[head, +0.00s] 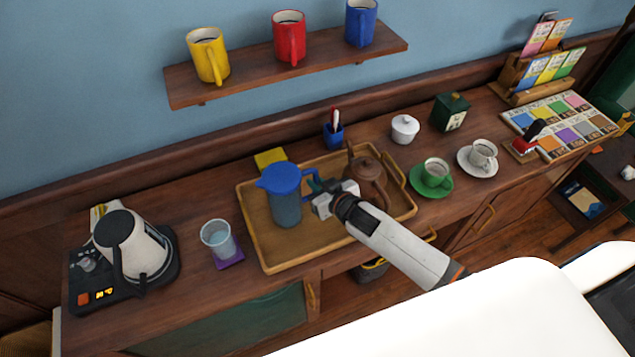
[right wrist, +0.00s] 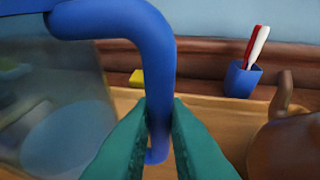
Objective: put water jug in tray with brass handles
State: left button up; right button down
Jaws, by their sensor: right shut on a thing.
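The water jug (head: 285,197) has a blue lid and handle and a see-through blue body. In the head view it is upright over the left part of the wooden tray (head: 266,257); I cannot tell whether its base touches the tray. My right gripper (head: 318,190) comes from the right and is shut on the jug's handle. In the right wrist view the green fingertips (right wrist: 159,125) pinch the lower part of the blue handle (right wrist: 160,60). A brown teapot (head: 366,172) stands in the tray's right part, close to my right gripper. My left gripper is not in view.
A glass (head: 217,238) on a purple coaster and a kettle (head: 138,245) stand left of the tray. A yellow block (head: 270,158) and a blue pen cup (head: 333,134) are behind it. A green cup (head: 435,172) stands to the right. A mug shelf (head: 340,63) hangs above.

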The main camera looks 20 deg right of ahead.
jog(key=shift+r, duration=0.1)
jog(key=c, duration=1.4)
grip_release()
jog(key=shift+f, duration=0.2)
jog(key=shift+c, duration=0.2)
jog(key=b+v, duration=0.1)
jog(key=v, duration=1.1)
jog(key=shift+r+b, duration=0.2)
jog(key=shift+b, duration=0.15)
